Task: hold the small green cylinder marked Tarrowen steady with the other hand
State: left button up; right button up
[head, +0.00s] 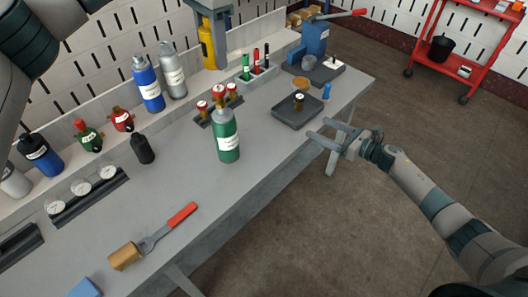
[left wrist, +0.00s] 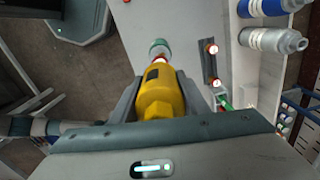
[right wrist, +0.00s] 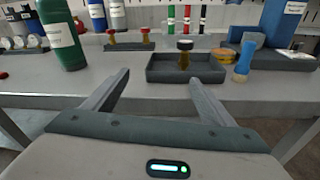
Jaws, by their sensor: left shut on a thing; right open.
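The small green cylinder (head: 225,138) stands upright near the middle of the bench, grey at the top; its label is too small to read. It also shows in the right wrist view (right wrist: 62,40) at the upper left, beyond and left of my right gripper. My left gripper (head: 212,60) is at the back of the bench, shut on a yellow tool (left wrist: 160,95). My right gripper (head: 320,132) is open and empty, beyond the bench's front edge and near the dark tray (head: 292,122), apart from the cylinder.
The tray holds a dark-topped brass fitting (head: 298,98). A red-knobbed valve rack (head: 217,108) stands just behind the cylinder.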

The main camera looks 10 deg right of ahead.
jog(key=a+r+n+y, duration=0.2)
jog(key=a+r+n, duration=0.1)
jog(key=a+r, duration=0.35)
jog(key=n+g+y, duration=0.2)
jog(key=n+g, duration=0.1)
send_near(228, 142)
jog(key=w+f, duration=0.1)
jog(key=d+f, duration=0.1)
jog(key=w+f, duration=0.1)
jog(key=f, duration=0.1)
jog(key=shift+w+d, duration=0.35)
jog(key=shift+f, duration=0.1)
jog(key=shift+x, duration=6)
jog(key=shift+s+a, duration=0.1)
jog(key=shift+s, duration=0.1)
jog(key=shift+c, duration=0.4)
